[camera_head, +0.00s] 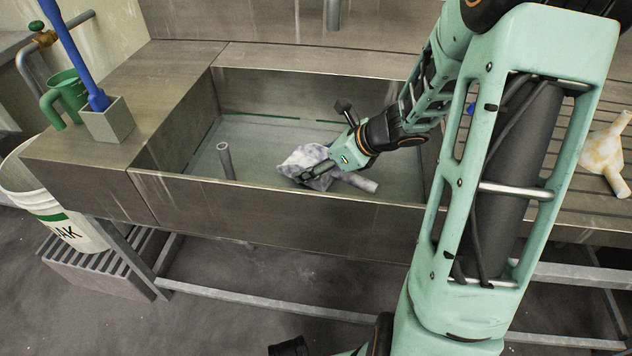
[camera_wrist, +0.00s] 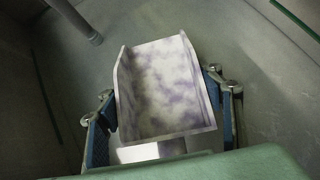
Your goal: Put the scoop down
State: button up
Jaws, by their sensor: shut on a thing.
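The scoop (camera_head: 304,158) is whitish with purple-grey blotches and has a grey handle. It is down inside the sink basin, in the middle to right part. My gripper (camera_head: 318,172) is shut on it. In the wrist view the scoop (camera_wrist: 165,85) shows its open tray, with my gripper's fingers (camera_wrist: 165,115) on both sides of it. I cannot tell whether the scoop touches the basin floor.
The steel sink (camera_head: 150,205) has raised walls. A grey standpipe (camera_head: 225,160) rises from its floor left of the scoop. A grey holder (camera_head: 108,122) with a blue-handled tool and a green jug (camera_head: 66,96) stand on the left ledge. A white pail (camera_head: 50,205) is at far left. A yellow-stained white piece (camera_head: 604,150) lies on the right drainboard.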

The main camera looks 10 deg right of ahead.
aim_at(336, 167)
jog(key=shift+f+b, duration=0.85)
jog(key=shift+f, duration=1.35)
jog(key=shift+f, duration=0.2)
jog(key=o, duration=1.3)
jog(key=shift+r, duration=0.1)
jog(key=shift+r, duration=0.15)
jog(key=p+v, duration=0.4)
jog(key=v, duration=0.8)
